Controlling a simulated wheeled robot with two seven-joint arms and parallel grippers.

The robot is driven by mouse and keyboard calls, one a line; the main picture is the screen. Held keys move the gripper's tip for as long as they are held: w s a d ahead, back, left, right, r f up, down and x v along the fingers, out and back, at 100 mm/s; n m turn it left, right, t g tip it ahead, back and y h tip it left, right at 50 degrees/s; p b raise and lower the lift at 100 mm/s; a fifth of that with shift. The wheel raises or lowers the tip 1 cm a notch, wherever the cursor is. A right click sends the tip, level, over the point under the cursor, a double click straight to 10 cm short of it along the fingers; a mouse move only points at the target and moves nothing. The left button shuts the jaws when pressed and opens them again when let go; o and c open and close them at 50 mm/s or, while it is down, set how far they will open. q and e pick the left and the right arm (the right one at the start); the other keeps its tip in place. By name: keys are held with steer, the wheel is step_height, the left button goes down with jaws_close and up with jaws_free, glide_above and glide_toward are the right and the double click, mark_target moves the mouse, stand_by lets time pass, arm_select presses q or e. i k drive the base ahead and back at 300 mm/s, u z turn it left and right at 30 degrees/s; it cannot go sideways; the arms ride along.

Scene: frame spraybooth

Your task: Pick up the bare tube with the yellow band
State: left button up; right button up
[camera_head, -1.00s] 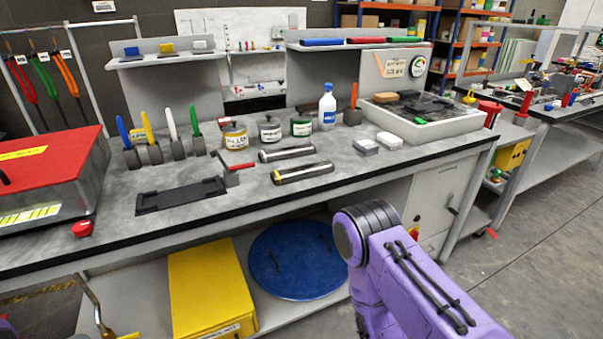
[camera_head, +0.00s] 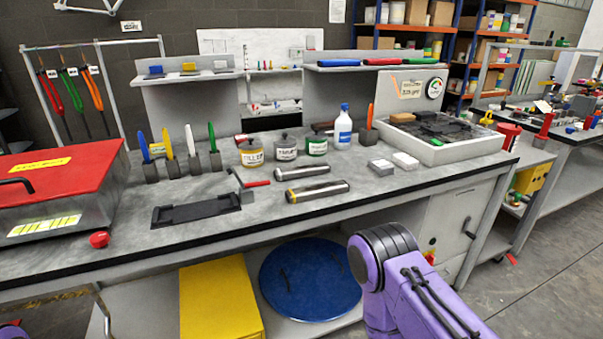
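The bare metal tube with a yellow band (camera_head: 318,191) lies on the grey workbench, the band around its left end. A second metal tube (camera_head: 302,172) lies just behind it, roughly parallel, with no yellow band that I can see. The two look apart from each other. Neither of my grippers is in view. A purple link of my arm shows at the lower right, in front of the bench and clear of the tubes.
Left of the tubes are a red-handled tool (camera_head: 249,182) and a flat black tray (camera_head: 196,210). Labelled jars (camera_head: 287,149) stand behind, and small pale blocks (camera_head: 381,167) lie to the right. A red-lidded box (camera_head: 55,178) fills the bench's left end. The bench front before the tubes is clear.

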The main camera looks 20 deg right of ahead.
mark_target(318, 191)
steer(key=z, duration=0.75)
steer(key=i, duration=0.35)
steer(key=z, duration=0.25)
